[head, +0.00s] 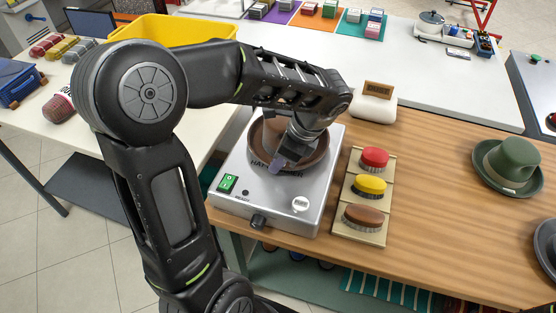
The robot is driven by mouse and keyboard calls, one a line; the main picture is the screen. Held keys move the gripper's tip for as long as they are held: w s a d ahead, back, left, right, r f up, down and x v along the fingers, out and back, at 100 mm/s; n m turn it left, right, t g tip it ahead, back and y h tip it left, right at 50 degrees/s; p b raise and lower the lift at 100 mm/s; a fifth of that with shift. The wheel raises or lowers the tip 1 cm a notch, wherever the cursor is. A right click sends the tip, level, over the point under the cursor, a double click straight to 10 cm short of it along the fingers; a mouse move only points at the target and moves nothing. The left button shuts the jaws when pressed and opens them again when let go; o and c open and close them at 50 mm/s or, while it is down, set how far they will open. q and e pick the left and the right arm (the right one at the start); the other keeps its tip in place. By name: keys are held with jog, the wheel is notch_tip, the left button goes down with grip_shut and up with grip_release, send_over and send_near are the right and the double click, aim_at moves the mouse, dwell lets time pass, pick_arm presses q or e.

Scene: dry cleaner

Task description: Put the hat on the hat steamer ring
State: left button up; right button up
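The hat steamer (237,202) is a silver box with a green switch, a black knob and a white dial, on the wooden counter. A brown hat (318,159) is over the steamer's top, its brim seen as a round edge and its crown partly hidden. The steamer ring is hidden under it, so I cannot tell whether the hat rests on it. My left gripper (283,158) points down over the hat, overlapping its crown and near brim. The arm hides the fingers in part, so I cannot see whether they grip. My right gripper is out of view.
A rack with red, yellow and brown brushes (370,185) stands close right of the steamer. A green hat (510,163) lies farther right, a dark hat (547,243) at the right edge. A small wooden sign on a white stand (375,105) is behind. Bare counter lies between brushes and green hat.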

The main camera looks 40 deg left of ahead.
pick_arm(q)
jog(key=o, duration=0.3)
jog(key=shift+o, duration=0.2)
jog(key=shift+r, duration=0.15)
jog(key=shift+w+d+r, duration=0.1)
jog(key=shift+d+r, duration=0.05)
jog(key=shift+r, duration=0.4)
jog(key=v, duration=0.4)
jog(key=shift+d+r, duration=0.15)
jog(key=shift+r, duration=0.2)
jog(key=p+v, duration=0.6)
